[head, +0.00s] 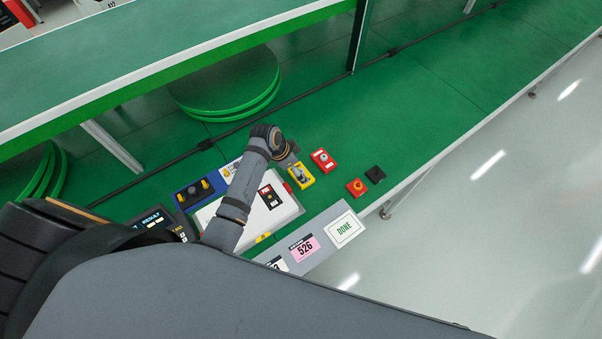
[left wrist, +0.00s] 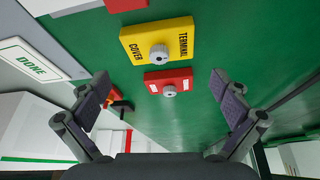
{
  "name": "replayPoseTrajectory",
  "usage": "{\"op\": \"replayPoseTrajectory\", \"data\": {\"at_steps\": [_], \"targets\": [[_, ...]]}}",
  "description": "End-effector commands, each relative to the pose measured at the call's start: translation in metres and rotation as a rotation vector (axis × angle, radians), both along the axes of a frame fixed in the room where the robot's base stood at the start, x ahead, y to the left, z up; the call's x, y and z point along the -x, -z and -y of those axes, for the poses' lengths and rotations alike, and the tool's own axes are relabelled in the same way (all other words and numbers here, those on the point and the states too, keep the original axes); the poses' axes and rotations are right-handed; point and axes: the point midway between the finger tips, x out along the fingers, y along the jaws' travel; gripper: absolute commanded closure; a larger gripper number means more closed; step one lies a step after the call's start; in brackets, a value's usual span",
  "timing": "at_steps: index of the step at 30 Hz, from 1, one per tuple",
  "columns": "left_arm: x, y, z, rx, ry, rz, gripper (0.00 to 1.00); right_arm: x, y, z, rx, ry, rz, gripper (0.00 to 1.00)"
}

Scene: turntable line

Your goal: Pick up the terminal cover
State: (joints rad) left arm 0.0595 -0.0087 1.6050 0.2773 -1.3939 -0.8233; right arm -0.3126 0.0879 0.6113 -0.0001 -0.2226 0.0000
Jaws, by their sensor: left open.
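The terminal cover (head: 301,176) is a small yellow block with a grey round knob, lying on the green table. In the left wrist view the terminal cover (left wrist: 184,35) shows its printed name, near the top and ahead of the fingers. My left gripper (head: 290,160) is over the table beside the cover and partly overlaps it in the head view. In the left wrist view my left gripper (left wrist: 158,84) has its two fingers wide apart with nothing between their pads. My right gripper is not in view.
A red block (head: 322,160) with a grey knob (left wrist: 169,88) lies close to the cover. Another red block (head: 357,187) and a black piece (head: 375,174) lie to the right. A white box (head: 285,213) and a DONE card (head: 345,229) are near.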

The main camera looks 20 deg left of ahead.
Motion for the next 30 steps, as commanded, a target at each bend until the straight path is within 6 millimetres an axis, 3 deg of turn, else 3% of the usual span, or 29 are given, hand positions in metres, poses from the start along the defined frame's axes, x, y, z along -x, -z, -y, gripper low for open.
{"op": "replayPoseTrajectory", "data": {"at_steps": [3, 6, 12, 16, 20, 30], "targets": [[-0.001, 0.003, 0.001, 0.0, 0.0, -0.001, 0.0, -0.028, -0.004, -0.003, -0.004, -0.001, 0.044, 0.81], [-0.004, 0.016, 0.003, 0.001, -0.001, -0.003, 0.0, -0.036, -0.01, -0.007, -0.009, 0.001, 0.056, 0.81], [-0.011, 0.045, 0.008, 0.0, -0.001, -0.002, 0.0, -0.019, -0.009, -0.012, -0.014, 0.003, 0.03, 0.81], [-0.013, 0.05, 0.01, 0.0, -0.001, 0.0, 0.0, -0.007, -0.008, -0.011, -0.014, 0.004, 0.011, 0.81], [-0.012, 0.05, 0.01, 0.0, -0.001, 0.0, 0.0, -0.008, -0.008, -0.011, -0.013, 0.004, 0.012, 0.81], [-0.012, 0.05, 0.009, -0.001, -0.001, 0.0, 0.45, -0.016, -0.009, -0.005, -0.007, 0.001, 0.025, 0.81]]}}
